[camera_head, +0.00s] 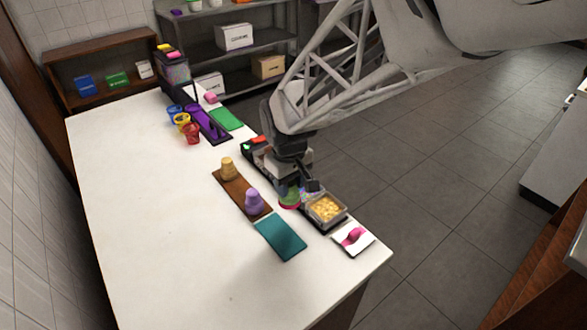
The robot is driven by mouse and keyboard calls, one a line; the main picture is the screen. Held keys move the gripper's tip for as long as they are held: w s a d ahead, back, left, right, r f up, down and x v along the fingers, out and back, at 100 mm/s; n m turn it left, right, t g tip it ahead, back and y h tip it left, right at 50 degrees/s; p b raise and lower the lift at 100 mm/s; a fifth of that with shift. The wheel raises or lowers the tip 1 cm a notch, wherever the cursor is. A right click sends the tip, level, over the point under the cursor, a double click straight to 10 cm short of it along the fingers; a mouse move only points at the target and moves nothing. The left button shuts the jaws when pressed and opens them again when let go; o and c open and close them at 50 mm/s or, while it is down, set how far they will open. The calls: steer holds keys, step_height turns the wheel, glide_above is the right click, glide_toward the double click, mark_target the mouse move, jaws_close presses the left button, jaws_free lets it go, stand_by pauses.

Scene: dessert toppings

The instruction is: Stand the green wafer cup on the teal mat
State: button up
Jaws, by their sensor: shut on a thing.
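My gripper (291,181) points down over the row of containers along the right side of the white counter. It is shut on the green wafer cup (288,191), which is partly covered by the fingers. A pink patch shows just below the cup; I cannot tell whether they touch. The teal mat (281,239) lies flat and bare near the front end of the counter, in front of my gripper. A brown board (234,188) behind the mat bears a tan wafer cup (229,168) and a purple wafer cup (254,201).
A tub of yellow pieces (326,208) stands right of my gripper. A pink scoop-like item on a white pad (353,238) lies at the right edge. Blue, yellow and red cups (191,134) stand further back. The counter's left side is clear.

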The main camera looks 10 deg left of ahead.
steer(key=s+d+f, duration=0.2)
steer(key=s+d, duration=0.1)
steer(key=s, duration=0.5)
steer(key=s+d+f, duration=0.2)
steer(key=s+d, duration=0.1)
steer(key=s, duration=0.6)
steer(key=shift+s+d, duration=0.2)
steer(key=shift+s, duration=0.1)
steer(key=shift+w, duration=0.1)
steer(key=w+a+f, duration=0.1)
steer(key=w+a, duration=0.7)
steer(key=w, duration=0.4)
steer(key=shift+w+f, duration=0.15)
steer(key=shift+w, duration=0.2)
steer(key=shift+w+a, duration=0.25)
steer(key=shift+w, duration=0.2)
steer(key=shift+f, duration=1.8)
steer(key=shift+f, duration=0.1)
